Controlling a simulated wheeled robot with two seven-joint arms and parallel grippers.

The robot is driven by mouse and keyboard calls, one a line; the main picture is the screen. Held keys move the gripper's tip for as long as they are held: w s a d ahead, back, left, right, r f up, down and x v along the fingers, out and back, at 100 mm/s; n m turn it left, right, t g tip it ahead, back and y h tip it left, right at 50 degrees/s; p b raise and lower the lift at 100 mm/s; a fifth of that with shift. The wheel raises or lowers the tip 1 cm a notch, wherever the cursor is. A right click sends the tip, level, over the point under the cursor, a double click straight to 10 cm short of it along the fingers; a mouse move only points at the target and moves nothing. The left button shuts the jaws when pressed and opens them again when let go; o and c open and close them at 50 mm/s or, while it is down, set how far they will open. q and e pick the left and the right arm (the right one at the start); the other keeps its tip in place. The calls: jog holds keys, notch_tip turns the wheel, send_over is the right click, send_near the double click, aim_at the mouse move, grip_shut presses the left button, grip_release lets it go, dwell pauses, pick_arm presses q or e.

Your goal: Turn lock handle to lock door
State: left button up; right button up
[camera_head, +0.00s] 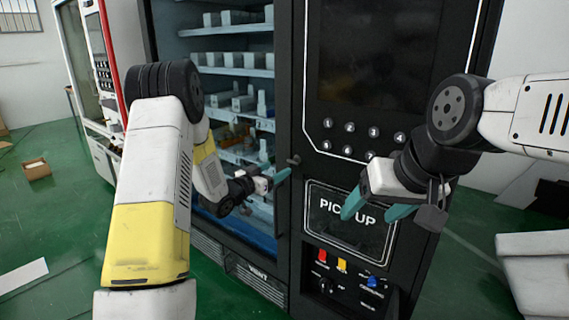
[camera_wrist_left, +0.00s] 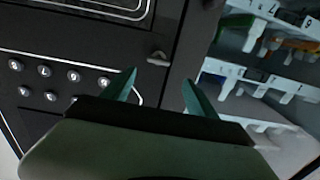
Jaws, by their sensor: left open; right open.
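The lock handle (camera_head: 294,161) is a small dark knob on the black frame of the vending machine, just right of the glass door (camera_head: 235,110). In the left wrist view the handle (camera_wrist_left: 158,58) sticks out ahead of the fingertips, between them and apart from both. My left gripper (camera_head: 277,180) is open and empty, with its teal fingertips close below and left of the handle. It also shows in the left wrist view (camera_wrist_left: 158,88). My right gripper (camera_head: 372,210) is open and empty in front of the PICK UP panel (camera_head: 335,213). The door looks closed against the frame.
Round number buttons (camera_head: 348,127) and a dark screen (camera_head: 365,50) sit above the panel. Coloured buttons (camera_head: 342,265) are below it. White shelves (camera_head: 225,72) show behind the glass. A second machine (camera_head: 85,70) stands at left. A small box (camera_head: 37,169) lies on the green floor.

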aim_at(292, 161)
pick_arm(q)
jog(key=x, duration=0.8)
jog(key=shift+s+d+f, duration=0.1)
jog(key=shift+s+f, duration=0.05)
jog(key=c, duration=1.4)
jog(key=shift+o, duration=0.2)
